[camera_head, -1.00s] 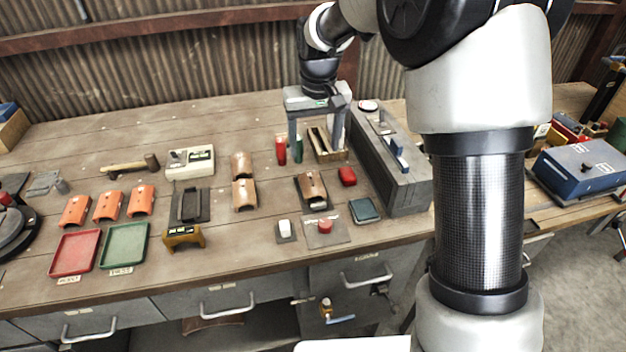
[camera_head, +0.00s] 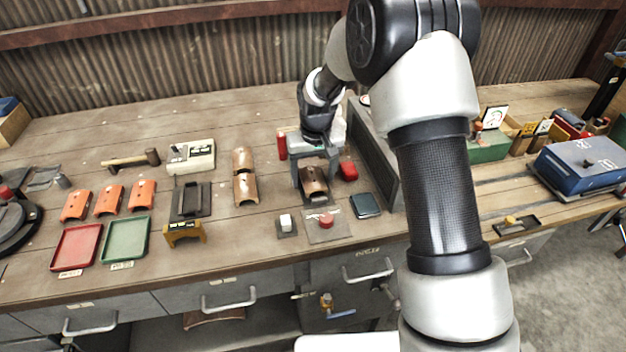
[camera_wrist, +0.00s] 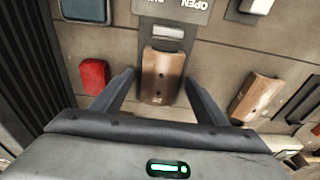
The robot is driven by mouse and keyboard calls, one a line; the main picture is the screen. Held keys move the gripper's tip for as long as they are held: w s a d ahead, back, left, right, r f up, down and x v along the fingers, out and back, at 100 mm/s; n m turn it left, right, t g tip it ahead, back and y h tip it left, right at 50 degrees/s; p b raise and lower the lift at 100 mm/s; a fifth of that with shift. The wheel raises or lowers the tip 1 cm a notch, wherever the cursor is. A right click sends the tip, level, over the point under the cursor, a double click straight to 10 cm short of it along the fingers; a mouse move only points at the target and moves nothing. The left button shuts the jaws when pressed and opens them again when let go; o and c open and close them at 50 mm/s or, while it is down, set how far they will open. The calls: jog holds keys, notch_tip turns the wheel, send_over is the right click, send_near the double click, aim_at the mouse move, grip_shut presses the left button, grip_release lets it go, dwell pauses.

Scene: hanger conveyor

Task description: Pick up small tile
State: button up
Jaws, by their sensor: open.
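A small brown curved tile (camera_head: 315,184) lies on a dark plate with a pale label, towards the right of the bench. It also shows in the wrist view (camera_wrist: 162,76), near the middle. My gripper (camera_head: 313,180) is open above this tile, pointing down. In the wrist view, its two fingers (camera_wrist: 159,80) stand apart, one on each side of the tile's near end, with nothing held. Whether the fingers touch the tile cannot be told. Two more brown curved tiles, the rear one (camera_head: 243,159) and the front one (camera_head: 246,189), lie to the left.
A red block (camera_head: 348,171) sits close to the right of the gripper, with a tall grey block (camera_head: 375,150) beyond. A red cylinder (camera_head: 282,146) stands behind left. A red button (camera_head: 326,220) is in front. Several orange tiles (camera_head: 107,203) lie at left.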

jog(key=c, duration=1.2)
